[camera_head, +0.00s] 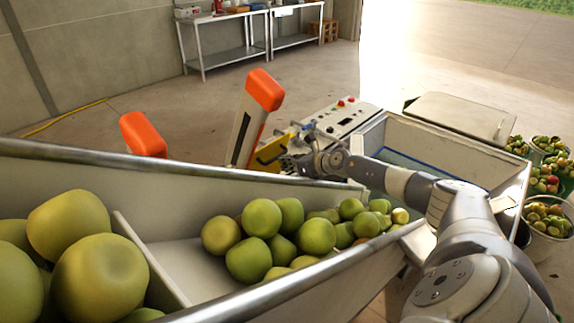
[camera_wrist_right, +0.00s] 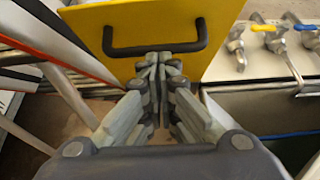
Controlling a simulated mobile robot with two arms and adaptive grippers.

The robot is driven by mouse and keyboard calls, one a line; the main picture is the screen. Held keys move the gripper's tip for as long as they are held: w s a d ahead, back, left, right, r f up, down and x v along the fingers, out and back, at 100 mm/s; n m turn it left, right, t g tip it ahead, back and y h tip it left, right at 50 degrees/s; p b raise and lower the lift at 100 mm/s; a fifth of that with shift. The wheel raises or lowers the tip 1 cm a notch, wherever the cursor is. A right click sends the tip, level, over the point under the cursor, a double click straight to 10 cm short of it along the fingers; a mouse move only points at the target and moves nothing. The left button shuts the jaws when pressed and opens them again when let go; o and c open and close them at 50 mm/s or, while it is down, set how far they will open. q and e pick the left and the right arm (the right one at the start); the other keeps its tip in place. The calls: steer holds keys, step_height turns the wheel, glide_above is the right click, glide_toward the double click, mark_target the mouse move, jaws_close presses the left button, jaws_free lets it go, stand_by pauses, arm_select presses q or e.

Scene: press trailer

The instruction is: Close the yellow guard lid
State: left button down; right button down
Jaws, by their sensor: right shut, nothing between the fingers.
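The yellow guard lid (camera_head: 268,152) shows as a small yellow panel beyond the trough, partly hidden by my right gripper. In the right wrist view the lid (camera_wrist_right: 215,25) fills the top middle, with a black bar handle (camera_wrist_right: 155,50) across its face. My right gripper (camera_head: 289,163) reaches over the trough from the right. Its fingers are shut and empty, and the fingertips (camera_wrist_right: 160,62) overlap the handle's lower bar in the wrist view. I cannot tell whether they touch it. My left gripper is in neither view.
A metal trough (camera_head: 165,255) of green apples crosses the foreground. Orange-capped posts (camera_head: 264,90) stand left of the lid. A control panel (camera_head: 345,115) and valves with yellow and blue handles (camera_wrist_right: 262,28) lie to its right.

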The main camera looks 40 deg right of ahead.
mark_target(271, 144)
stand_by(0.3)
steer(key=shift+w+a+r+p, duration=0.15)
steer(key=shift+w+r, duration=0.2)
steer(key=shift+w, duration=0.25)
steer(key=shift+w+r+p, duration=0.1)
steer(key=shift+w+r, duration=0.3)
steer(key=shift+w, duration=0.2)
steer(key=shift+w+a+r+p, duration=0.15)
steer(key=shift+w+r, duration=0.2)
steer(key=shift+w, duration=0.25)
steer(key=shift+g, duration=0.3)
steer(key=w, duration=0.1)
steer(key=w+r, duration=0.1)
steer(key=w, duration=0.2)
steer(key=shift+r, duration=0.35)
steer(key=shift+w+a+f+g+b, duration=0.15)
steer(key=shift+w+g+b, duration=0.35)
steer(key=shift+w+b, duration=0.55)
steer(key=w+b, duration=0.2)
steer(key=shift+w+a+r, duration=0.1)
steer(key=shift+w+r, duration=0.3)
steer(key=shift+r, duration=0.2)
